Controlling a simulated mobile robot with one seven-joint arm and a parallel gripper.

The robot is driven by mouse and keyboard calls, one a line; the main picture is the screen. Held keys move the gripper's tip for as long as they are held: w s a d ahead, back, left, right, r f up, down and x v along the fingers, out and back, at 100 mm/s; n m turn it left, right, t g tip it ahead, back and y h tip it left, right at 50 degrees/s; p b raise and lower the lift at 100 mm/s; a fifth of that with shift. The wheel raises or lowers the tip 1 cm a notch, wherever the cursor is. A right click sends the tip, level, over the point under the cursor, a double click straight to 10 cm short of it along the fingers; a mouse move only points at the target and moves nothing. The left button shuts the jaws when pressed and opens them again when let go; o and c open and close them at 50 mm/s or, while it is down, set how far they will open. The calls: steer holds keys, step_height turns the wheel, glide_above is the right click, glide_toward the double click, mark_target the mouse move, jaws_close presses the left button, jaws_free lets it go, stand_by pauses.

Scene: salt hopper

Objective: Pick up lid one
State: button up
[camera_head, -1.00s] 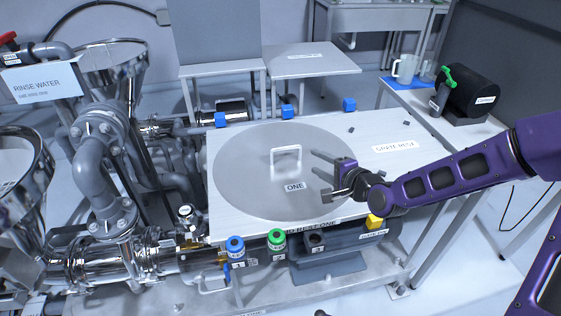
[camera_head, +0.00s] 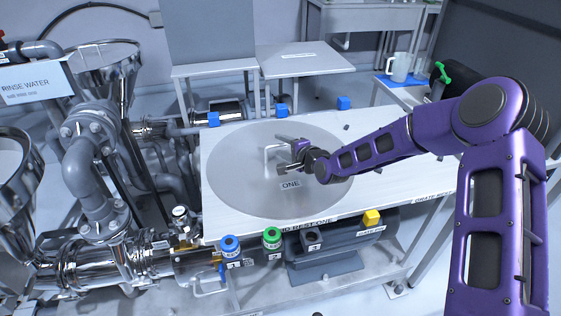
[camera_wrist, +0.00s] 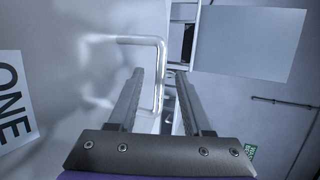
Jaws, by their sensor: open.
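Lid one (camera_head: 235,190) is a large round grey metal disc lying flat on the pale table top, with a label reading ONE (camera_head: 289,184). A metal loop handle (camera_head: 268,160) stands up from its middle, partly hidden by my gripper in the head view. My gripper (camera_head: 283,152) is open over the lid, beside the handle. In the wrist view the bent bar of the handle (camera_wrist: 161,72) shows between the two fingers of my gripper (camera_wrist: 158,76), closer to the left finger. No grip on it is seen.
Blue blocks (camera_head: 281,110) stand along the back. Steel pipes and a funnel (camera_head: 103,70) crowd the left. A pitcher (camera_head: 399,67) stands at the back right.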

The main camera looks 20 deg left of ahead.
steer(key=shift+w+a+f, duration=0.2)
steer(key=shift+w+a, duration=0.1)
steer(key=shift+a, duration=0.05)
jaws_close()
stand_by(1.2)
steer(key=shift+r, duration=0.2)
